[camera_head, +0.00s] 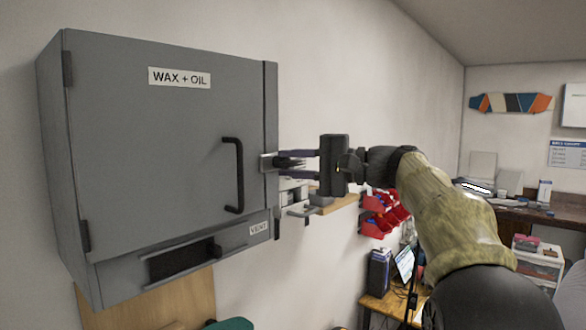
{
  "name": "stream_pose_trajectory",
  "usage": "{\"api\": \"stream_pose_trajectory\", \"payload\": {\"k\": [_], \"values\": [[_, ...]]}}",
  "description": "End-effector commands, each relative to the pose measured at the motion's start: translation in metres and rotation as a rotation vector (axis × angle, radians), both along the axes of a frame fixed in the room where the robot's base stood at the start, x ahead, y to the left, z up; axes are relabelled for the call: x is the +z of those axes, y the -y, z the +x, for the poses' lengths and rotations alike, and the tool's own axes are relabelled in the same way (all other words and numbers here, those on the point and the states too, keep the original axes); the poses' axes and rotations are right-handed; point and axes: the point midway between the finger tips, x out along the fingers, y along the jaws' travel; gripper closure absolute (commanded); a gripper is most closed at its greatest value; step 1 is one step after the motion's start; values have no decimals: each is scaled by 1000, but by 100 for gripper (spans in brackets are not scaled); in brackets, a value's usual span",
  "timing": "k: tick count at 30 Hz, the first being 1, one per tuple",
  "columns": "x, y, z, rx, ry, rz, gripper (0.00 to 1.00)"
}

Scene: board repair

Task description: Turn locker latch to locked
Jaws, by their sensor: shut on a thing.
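A grey wall locker (160,150) labelled "WAX + OIL" fills the left of the view, its door flush with the frame. A black bar handle (234,176) stands upright near the door's right edge. The latch (268,162) sits on the locker's right edge, a small pale metal plate with a part reaching right. My gripper (292,160) comes from the right, its fingers level and shut on the latch. The fingertips cover most of the latch, so its turn angle cannot be told.
A vent panel (178,260) with a dark slot and knob lies below the door. A small wall shelf (338,201) and red bins (383,212) are behind my gripper. A wooden desk (388,306) and a workbench (530,215) stand at the right.

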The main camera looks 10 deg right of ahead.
Motion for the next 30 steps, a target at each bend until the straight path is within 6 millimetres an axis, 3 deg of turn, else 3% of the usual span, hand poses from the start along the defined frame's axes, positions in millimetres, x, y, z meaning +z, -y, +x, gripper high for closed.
{"api": "stream_pose_trajectory", "payload": {"k": [16, 17, 18, 30], "values": [[-1, 1, 0, -3, -22, 29, 99], [-1, 1, 0, -3, -22, 29, 73], [-1, 1, 0, -3, -21, 28, 69], [-2, 7, -3, -4, -20, 27, 69]]}}
